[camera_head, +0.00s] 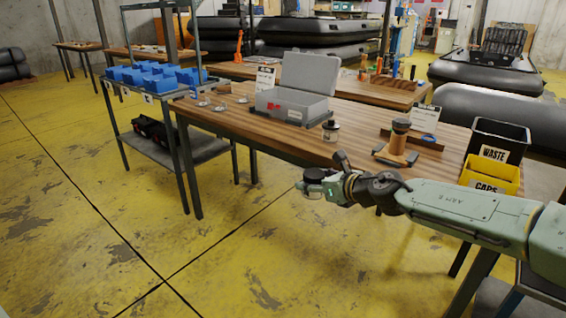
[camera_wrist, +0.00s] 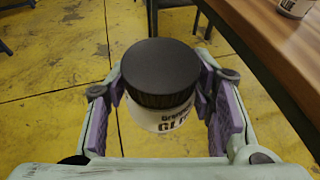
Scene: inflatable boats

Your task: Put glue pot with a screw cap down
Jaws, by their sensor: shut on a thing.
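My gripper (camera_wrist: 162,100) is shut on a glue pot with a black screw cap (camera_wrist: 158,72). The pot is white with dark lettering, partly hidden by its cap, and sits between the purple finger pads. In the head view my gripper (camera_head: 314,188) holds it off the near edge of the wooden workbench (camera_head: 350,97), above the yellow floor.
A rack with blue trays (camera_head: 155,77) stands left. Bare wood lies around the standing pot.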

